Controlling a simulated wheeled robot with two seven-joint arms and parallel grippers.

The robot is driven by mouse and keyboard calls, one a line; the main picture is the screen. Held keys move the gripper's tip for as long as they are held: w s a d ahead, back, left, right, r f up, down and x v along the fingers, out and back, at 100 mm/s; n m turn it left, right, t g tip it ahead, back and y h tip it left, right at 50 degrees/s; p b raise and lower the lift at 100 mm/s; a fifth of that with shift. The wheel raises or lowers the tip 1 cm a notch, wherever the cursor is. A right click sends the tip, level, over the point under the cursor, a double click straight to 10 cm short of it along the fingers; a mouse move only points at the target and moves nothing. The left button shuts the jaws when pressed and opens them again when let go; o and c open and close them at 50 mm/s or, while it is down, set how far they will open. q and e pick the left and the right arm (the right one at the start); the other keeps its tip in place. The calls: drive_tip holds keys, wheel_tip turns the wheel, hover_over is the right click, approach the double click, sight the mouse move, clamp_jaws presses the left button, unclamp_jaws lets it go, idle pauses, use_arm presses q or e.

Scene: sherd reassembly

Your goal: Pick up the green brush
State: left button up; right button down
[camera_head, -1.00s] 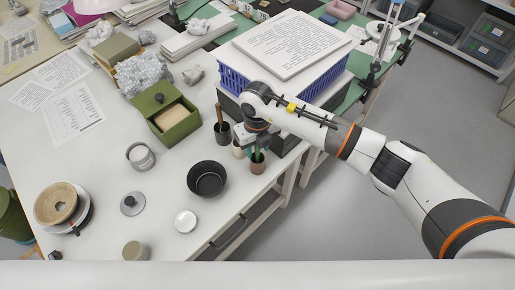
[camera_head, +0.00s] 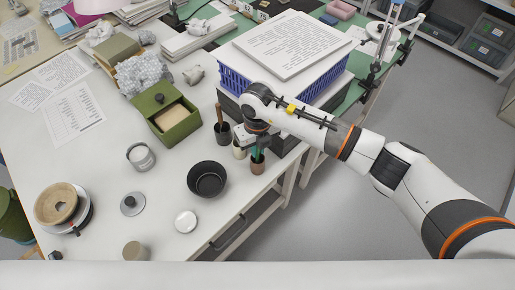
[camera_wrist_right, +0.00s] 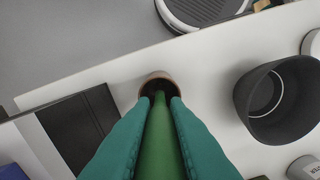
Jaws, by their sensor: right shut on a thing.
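The green brush (camera_wrist_right: 159,142) stands in a small brown cup (camera_wrist_right: 150,80), its far end inside the cup's dark mouth. In the right wrist view my right gripper (camera_wrist_right: 159,108) has its two teal fingers shut on the brush, one on each side. In the head view the right gripper (camera_head: 257,153) is above the brown cup (camera_head: 257,166) near the table's right edge. The brush is mostly hidden there by the gripper and wrist. The left gripper is in neither view.
A black bowl (camera_head: 207,179) stands left of the brown cup. A dark cup with a brush (camera_head: 222,133) and a pale cup (camera_head: 239,150) are close by. A blue crate (camera_head: 236,86) under a white board is behind my wrist. Free tabletop lies around the white disc (camera_head: 186,222).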

wheel_tip(320, 180, up, 18)
drive_tip(key=b, duration=0.2)
drive_tip(key=shift+f+b, duration=0.25)
drive_tip(key=shift+b, duration=0.1)
